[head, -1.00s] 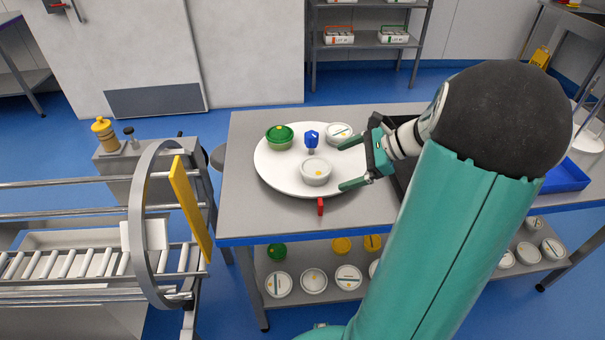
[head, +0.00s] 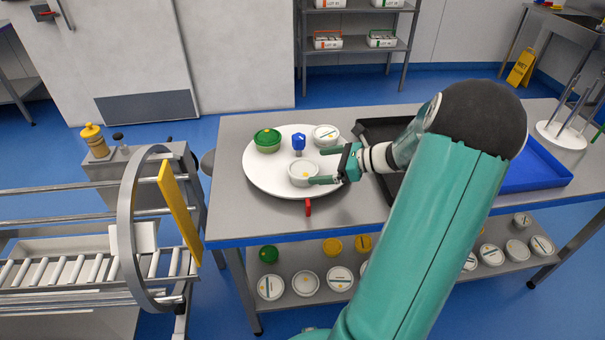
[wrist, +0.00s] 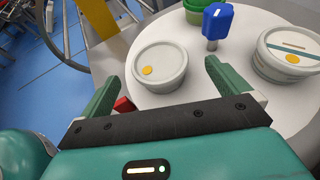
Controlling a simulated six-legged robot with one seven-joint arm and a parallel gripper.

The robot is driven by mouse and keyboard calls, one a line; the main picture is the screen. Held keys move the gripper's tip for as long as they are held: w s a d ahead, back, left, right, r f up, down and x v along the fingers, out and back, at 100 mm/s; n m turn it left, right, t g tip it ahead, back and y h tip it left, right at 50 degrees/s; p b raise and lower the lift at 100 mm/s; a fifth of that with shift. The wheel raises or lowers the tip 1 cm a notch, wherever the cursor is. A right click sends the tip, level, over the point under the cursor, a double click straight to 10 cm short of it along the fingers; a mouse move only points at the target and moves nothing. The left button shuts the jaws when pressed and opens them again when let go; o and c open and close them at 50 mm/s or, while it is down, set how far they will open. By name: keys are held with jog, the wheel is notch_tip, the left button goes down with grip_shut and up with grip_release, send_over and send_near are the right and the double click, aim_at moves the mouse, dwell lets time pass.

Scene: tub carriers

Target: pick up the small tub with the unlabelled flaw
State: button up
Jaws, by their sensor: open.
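A small white tub (head: 303,174) with a yellow dot and no dark stripe on its lid stands upright near the front of the round white turntable (head: 268,183). Another white tub (head: 326,136), with a dark stripe and a yellow dot, stands behind it to the right. A green tub (head: 267,141) is at the back left. My gripper (head: 319,166) is open and comes from the right at the plain-lidded tub. In the wrist view this tub (wrist: 160,67) lies ahead between the fingertips, its near side just inside them.
A blue knob (head: 298,143) stands upright mid-turntable, close behind the tub. A red tab (head: 308,207) is at the turntable's front edge. A black tray (head: 372,127) and a blue tray (head: 536,174) lie to the right. More tubs sit on the lower shelf (head: 400,279).

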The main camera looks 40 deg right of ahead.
aim_at(302, 168)
jog(key=shift+x, duration=3.2)
jog(key=shift+s, duration=0.1)
jog(key=c, duration=1.1)
jog(key=shift+o, duration=0.2)
jog(key=shift+r, duration=0.1)
